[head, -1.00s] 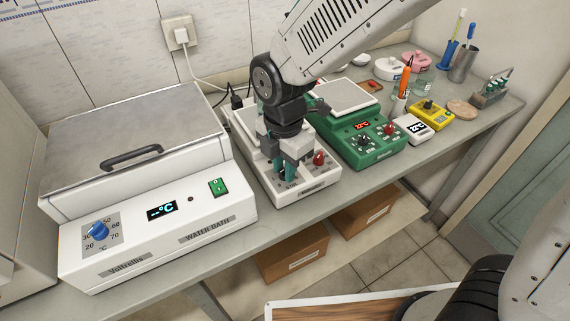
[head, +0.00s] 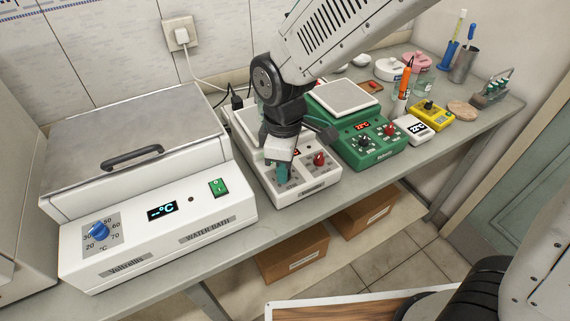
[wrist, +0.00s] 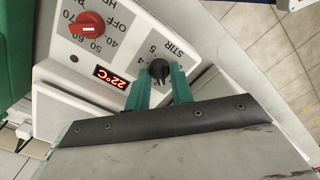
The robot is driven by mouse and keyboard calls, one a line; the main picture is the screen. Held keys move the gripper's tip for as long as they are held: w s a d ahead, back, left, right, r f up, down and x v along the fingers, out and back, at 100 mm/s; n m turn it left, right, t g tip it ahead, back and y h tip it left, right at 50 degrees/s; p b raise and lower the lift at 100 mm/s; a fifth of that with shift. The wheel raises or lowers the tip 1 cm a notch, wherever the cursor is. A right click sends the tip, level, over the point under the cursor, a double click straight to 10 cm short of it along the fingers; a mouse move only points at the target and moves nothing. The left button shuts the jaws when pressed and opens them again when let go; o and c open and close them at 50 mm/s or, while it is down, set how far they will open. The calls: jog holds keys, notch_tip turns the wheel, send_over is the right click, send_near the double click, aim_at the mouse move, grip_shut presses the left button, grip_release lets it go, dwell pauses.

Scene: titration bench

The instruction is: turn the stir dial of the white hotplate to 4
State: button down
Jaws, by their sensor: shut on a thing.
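The white hotplate (head: 318,185) stands on the bench between the water bath and the green hotplate. Its black stir dial (wrist: 159,70) shows in the wrist view beside the STIR label, with the numbers 4 and 5 readable near it. My gripper (head: 283,173) points down at the left of the front panel. Its teal fingertips (wrist: 160,82) are shut on the stir dial, one on each side. In the head view the fingers hide the dial. I cannot tell which number its mark points to.
The hotplate's red heat knob (wrist: 88,27) and its 22°C display (wrist: 115,77) are near the stir dial. The water bath (head: 150,240) stands at left and the green hotplate (head: 375,150) at right. The bench's front edge is close.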

jog(key=m, duration=0.6)
jog(key=shift+w+r+m, duration=0.1)
jog(key=shift+w+m, duration=0.1)
jog(key=shift+m, duration=0.1)
jog(key=m, duration=1.2)
jog(key=shift+m, duration=0.3)
jog(key=m, duration=0.5)
jog(key=shift+d, duration=0.1)
jog(key=shift+m, duration=0.4)
jog(key=c, duration=1.2)
grip_release()
jog(key=shift+c, duration=0.2)
